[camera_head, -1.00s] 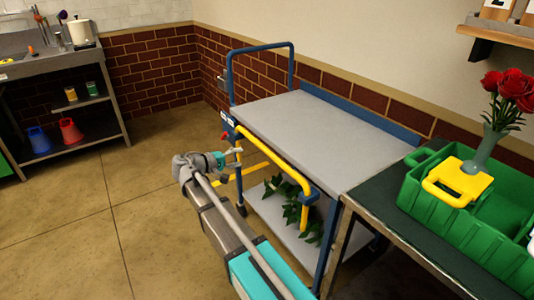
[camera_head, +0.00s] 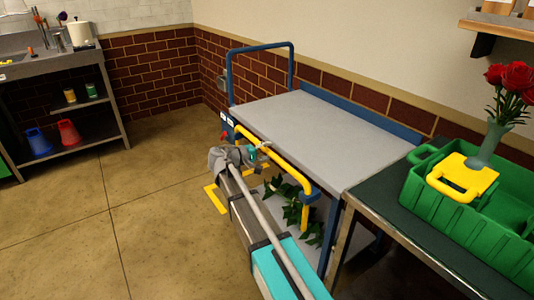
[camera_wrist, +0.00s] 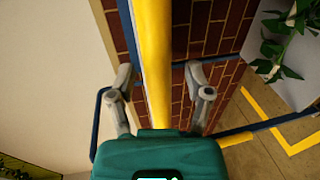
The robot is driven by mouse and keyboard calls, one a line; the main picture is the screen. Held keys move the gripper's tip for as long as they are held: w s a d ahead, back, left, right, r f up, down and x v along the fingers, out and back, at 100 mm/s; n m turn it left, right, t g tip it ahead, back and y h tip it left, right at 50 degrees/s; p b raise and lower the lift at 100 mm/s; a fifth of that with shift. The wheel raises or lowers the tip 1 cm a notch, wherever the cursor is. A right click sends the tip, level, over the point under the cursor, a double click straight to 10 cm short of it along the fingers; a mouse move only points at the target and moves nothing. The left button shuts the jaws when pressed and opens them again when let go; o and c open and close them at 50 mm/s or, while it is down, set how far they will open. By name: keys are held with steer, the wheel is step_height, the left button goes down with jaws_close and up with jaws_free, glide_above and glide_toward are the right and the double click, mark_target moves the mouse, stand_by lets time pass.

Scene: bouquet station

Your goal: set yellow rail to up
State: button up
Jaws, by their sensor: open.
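The yellow rail (camera_head: 285,162) is on the near long side of a grey-topped cart. Its long bar is raised to about the height of the cart's top, with a bent end by the near right corner. My gripper (camera_head: 262,148) is at the bar's left part in the head view. In the wrist view, my gripper (camera_wrist: 160,76) is open, with one finger on each side of the yellow rail (camera_wrist: 152,40). I cannot tell whether either finger touches it.
The blue-framed cart (camera_head: 315,122) has green leaves (camera_head: 292,212) on its lower shelf. A dark table (camera_head: 415,220) with a green crate (camera_head: 510,235) stands close on the right. The floor to the left is clear, with a yellow marking (camera_head: 216,198).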

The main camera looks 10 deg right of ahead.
steer(key=shift+w+d+f, duration=0.1)
steer(key=shift+d, duration=0.2)
jaws_close()
